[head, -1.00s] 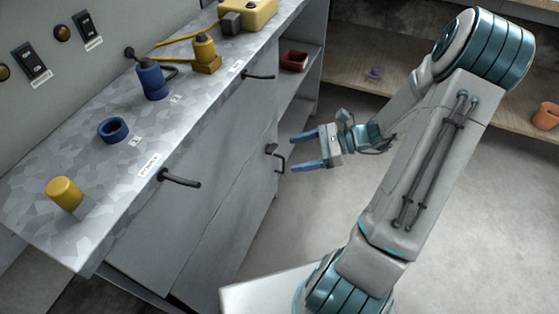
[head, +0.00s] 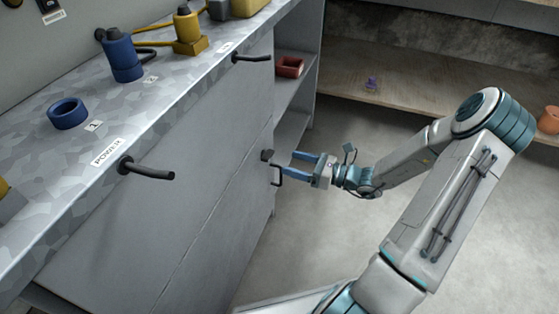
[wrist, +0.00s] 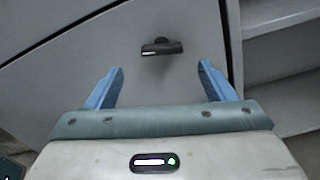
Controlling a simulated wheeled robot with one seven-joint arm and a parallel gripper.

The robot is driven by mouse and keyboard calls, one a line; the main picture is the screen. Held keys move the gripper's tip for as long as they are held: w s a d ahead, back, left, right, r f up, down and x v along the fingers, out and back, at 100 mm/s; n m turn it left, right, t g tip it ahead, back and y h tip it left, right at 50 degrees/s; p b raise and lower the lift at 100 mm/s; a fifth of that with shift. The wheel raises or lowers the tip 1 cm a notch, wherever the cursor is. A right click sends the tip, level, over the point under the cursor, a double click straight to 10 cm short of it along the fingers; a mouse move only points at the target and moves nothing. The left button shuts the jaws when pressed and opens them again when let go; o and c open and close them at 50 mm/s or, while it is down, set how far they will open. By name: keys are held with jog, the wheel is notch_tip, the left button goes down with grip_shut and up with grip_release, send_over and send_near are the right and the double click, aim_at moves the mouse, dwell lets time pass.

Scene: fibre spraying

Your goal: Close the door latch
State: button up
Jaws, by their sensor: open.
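The door latch (head: 277,176) is a small dark bent handle on the grey cabinet door (head: 225,215), near the door's right edge. In the wrist view the latch (wrist: 161,46) lies level across the picture, centred beyond the fingers. My gripper (head: 290,164) has two blue fingers and is open, with nothing between them. Its fingertips point at the door and are close to the latch. In the wrist view the latch appears ahead of the gap between the fingertips (wrist: 160,68). Whether a finger touches the latch in the head view, I cannot tell.
Two black handles (head: 147,171) (head: 252,58) stick out from the cabinet front near the counter edge. The grey counter (head: 85,200) holds a blue ring (head: 68,113) and blue and yellow fittings. Open shelves with a red bin (head: 290,67) lie right of the door. Floor right of the cabinet is clear.

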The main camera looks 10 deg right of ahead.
aim_at(271, 157)
jog(key=b+x, duration=0.2)
jog(key=x, duration=0.5)
jog(key=shift+w, duration=0.1)
